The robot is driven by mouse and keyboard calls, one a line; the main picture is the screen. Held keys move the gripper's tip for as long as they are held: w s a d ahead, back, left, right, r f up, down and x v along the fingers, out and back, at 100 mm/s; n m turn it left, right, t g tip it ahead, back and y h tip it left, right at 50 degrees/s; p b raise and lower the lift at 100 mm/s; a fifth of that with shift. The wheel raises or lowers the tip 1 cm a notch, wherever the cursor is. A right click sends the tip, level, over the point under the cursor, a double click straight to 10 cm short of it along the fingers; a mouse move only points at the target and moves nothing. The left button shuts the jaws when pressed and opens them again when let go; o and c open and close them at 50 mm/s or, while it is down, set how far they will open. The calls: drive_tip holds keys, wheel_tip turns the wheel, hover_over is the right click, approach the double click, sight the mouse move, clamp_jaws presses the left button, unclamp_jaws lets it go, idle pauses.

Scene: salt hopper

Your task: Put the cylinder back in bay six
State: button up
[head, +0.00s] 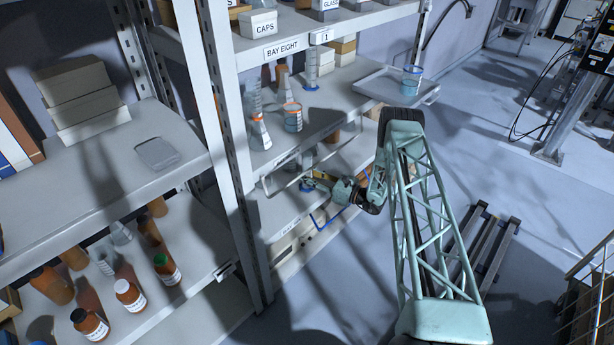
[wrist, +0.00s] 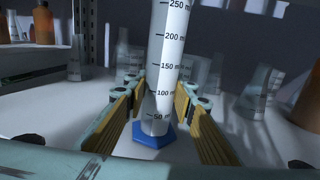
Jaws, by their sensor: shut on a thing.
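A clear graduated cylinder (wrist: 168,60) with a blue six-sided base (wrist: 155,138) stands nearly upright in the wrist view, its top out of the frame. My gripper (wrist: 164,90) has its yellow-padded fingers on either side of it and is shut on its lower part. I cannot tell whether the base touches the shelf. In the head view my gripper (head: 316,184) reaches into the shelf rack below the middle shelf, and the cylinder there is hard to make out. A label on the lower shelf edge (head: 291,236) is too small to read.
Flasks (wrist: 258,92) and an orange-brown bottle (wrist: 304,98) stand right of the cylinder; more bottles (wrist: 43,25) stand at back left. The middle shelf above holds another blue-based cylinder (head: 311,70), flasks and a tray (head: 372,87). A rack upright (head: 225,150) stands left of my gripper.

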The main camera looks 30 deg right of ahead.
drive_tip(key=shift+f, duration=0.2)
drive_tip(key=o, duration=0.9)
drive_tip(key=shift+o, duration=0.2)
drive_tip(key=shift+r, duration=0.15)
drive_tip(key=shift+d, duration=0.1)
drive_tip(key=p+v, duration=0.1)
drive_tip(key=v, duration=1.1)
drive_tip(key=shift+p, duration=0.3)
